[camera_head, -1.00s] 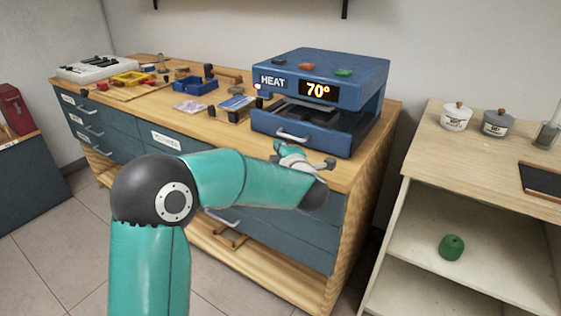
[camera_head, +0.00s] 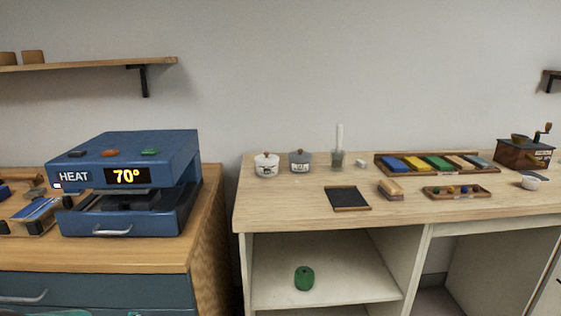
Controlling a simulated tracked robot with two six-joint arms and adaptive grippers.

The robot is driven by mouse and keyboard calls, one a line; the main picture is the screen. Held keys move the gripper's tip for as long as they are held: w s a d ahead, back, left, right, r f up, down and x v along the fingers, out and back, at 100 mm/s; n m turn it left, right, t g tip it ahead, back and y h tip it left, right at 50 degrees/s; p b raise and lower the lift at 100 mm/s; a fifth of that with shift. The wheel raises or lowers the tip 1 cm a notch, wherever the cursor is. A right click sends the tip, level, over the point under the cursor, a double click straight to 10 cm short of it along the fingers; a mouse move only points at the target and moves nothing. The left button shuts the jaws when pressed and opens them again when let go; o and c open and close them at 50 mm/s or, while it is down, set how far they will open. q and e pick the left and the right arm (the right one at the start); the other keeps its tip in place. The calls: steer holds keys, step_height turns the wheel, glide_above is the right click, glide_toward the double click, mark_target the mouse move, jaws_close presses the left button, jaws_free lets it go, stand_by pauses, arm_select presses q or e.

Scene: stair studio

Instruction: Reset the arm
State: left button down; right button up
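Neither of my grippers shows in the head view now. Only a sliver of my teal arm (camera_head: 62,313) shows at the bottom left edge. The blue heater (camera_head: 125,185) stands on the wooden bench at the left, its display reading 70° beside the word HEAT. Its lower drawer (camera_head: 112,222) has a light handle at the front and dark contents inside. Whether the drawer is fully in is hard to tell.
A pale table (camera_head: 310,220) stands right of the wooden bench (camera_head: 170,253), with a narrow gap between. It bears two lidded pots (camera_head: 266,165), a dark slate (camera_head: 347,198), a tray of coloured blocks (camera_head: 385,171) and a grinder (camera_head: 524,154). A green object (camera_head: 304,278) sits on its shelf.

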arm_select(q)
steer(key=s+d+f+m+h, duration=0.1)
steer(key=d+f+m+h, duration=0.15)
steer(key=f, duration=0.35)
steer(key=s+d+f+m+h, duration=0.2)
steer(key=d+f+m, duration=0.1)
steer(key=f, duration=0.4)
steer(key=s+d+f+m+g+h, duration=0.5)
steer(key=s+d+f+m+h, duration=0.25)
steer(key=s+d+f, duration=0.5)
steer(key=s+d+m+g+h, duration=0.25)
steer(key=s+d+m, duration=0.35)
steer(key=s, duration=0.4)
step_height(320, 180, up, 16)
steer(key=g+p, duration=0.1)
steer(key=p, duration=1.5)
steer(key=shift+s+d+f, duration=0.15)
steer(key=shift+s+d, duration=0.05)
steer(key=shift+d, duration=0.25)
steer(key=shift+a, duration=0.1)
